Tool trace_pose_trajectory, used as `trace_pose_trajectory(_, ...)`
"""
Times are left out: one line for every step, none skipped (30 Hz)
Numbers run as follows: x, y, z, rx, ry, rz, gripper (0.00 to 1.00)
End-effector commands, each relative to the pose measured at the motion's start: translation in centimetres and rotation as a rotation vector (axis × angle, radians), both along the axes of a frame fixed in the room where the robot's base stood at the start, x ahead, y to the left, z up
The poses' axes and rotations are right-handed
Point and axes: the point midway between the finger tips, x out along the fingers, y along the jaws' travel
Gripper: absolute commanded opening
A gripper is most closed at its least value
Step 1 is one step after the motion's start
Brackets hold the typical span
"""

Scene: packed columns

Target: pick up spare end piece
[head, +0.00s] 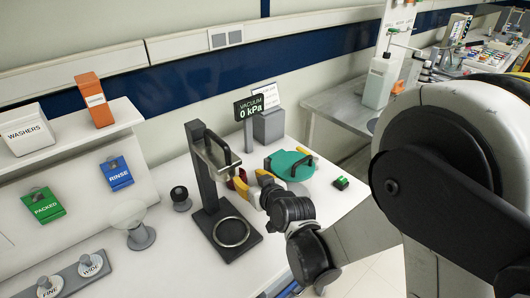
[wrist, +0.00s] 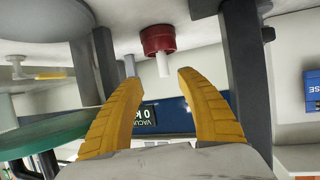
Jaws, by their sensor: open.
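A red piece with a white stem (wrist: 157,40) shows at the top centre of the wrist view, which looks upside down. It may be the spare end piece; I cannot tell for sure. In the head view a bit of red (head: 231,184) shows beside my yellow fingers, mostly hidden. My gripper (wrist: 158,76) is open and empty, its two yellow fingers apart with the white stem between or beyond their tips. In the head view my gripper (head: 252,182) is just right of the dark stand.
A dark press-like stand (head: 208,180) with a ring (head: 231,232) on its base is close on the left. A teal round lid (head: 291,166) lies behind, near a vacuum display (head: 249,106) reading 0 kPa. A glass funnel (head: 137,225) stands left. The white table's front is clear.

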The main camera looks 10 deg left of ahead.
Motion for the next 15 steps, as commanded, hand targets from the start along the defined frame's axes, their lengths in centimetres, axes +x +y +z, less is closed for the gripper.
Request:
trace_pose_trajectory(0.0,0.5,-0.2,0.002,-0.005,0.006,0.45)
trace_pose_trajectory(0.0,0.6,-0.3,0.003,-0.006,0.008,0.45)
trace_pose_trajectory(0.2,0.9,-0.5,0.005,-0.008,0.009,0.45)
trace_pose_trajectory(0.4,1.0,-0.7,0.005,-0.009,0.009,0.45)
trace_pose_trajectory(0.7,1.2,-0.8,0.005,-0.009,0.009,0.45)
trace_pose_trajectory(1.1,1.5,-1.1,0.005,-0.008,0.008,0.45)
trace_pose_trajectory(1.4,1.7,-1.3,0.005,-0.008,0.008,0.45)
trace_pose_trajectory(1.8,2.0,-1.5,0.005,-0.008,0.008,0.45)
trace_pose_trajectory(2.4,2.4,-1.8,0.005,-0.008,0.008,0.45)
trace_pose_trajectory(2.8,2.7,-2.0,0.004,-0.008,0.007,0.45)
trace_pose_trajectory(3.1,2.9,-2.2,0.004,-0.008,0.007,0.45)
trace_pose_trajectory(3.6,3.3,-2.4,0.004,-0.007,0.007,0.45)
trace_pose_trajectory(3.8,3.4,-2.5,0.004,-0.007,0.007,0.45)
trace_pose_trajectory(4.1,3.6,-2.6,0.004,-0.007,0.007,0.45)
trace_pose_trajectory(4.3,3.8,-2.7,0.004,-0.007,0.007,0.45)
